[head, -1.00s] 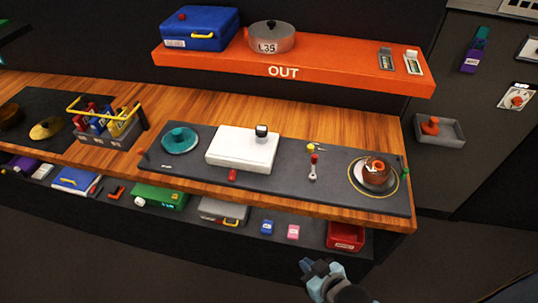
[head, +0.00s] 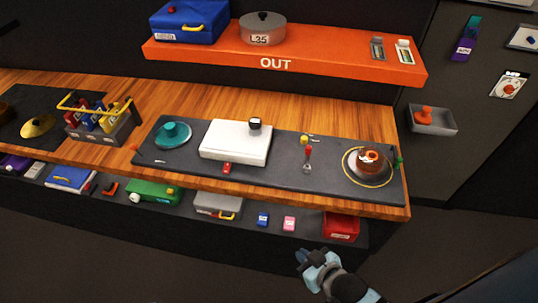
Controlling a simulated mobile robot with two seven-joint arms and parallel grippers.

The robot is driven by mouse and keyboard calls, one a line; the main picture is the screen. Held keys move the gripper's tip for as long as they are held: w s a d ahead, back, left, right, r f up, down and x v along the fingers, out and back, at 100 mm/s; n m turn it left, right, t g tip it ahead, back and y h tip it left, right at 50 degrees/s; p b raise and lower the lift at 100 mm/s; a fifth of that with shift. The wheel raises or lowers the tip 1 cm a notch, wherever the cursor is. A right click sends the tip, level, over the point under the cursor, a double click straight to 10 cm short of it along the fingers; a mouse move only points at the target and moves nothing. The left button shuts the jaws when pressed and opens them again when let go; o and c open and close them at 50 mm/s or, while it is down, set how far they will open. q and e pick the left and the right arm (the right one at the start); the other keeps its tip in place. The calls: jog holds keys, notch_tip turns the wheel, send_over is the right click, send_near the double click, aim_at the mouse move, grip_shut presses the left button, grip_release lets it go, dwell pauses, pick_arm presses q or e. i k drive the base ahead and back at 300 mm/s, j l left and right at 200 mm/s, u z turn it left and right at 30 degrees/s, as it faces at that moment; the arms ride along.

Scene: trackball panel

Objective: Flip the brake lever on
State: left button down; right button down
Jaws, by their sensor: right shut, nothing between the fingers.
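On the dark panel (head: 238,172) on the wooden counter stands a small upright lever with a red knob (head: 308,150). It looks like the brake lever, but no label on it can be read. A brown trackball (head: 369,162) sits in a yellow ring to its right. My right gripper (head: 301,256) is shut and empty, low in the head view, in front of the counter and apart from the lever. My left gripper is not in view.
A yellow knob (head: 304,139) is close behind the lever. A white box (head: 234,140) and a red piece (head: 227,169) are to its left. The orange shelf (head: 290,63) hangs above. A lower shelf holds a red bin (head: 341,227) and several boxes.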

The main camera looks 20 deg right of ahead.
aim_at(133, 147)
jog(key=i+j+z, duration=0.15)
jog(key=j+z, duration=0.3)
jog(key=i+j+z, duration=0.1)
jog(key=j+z, duration=0.35)
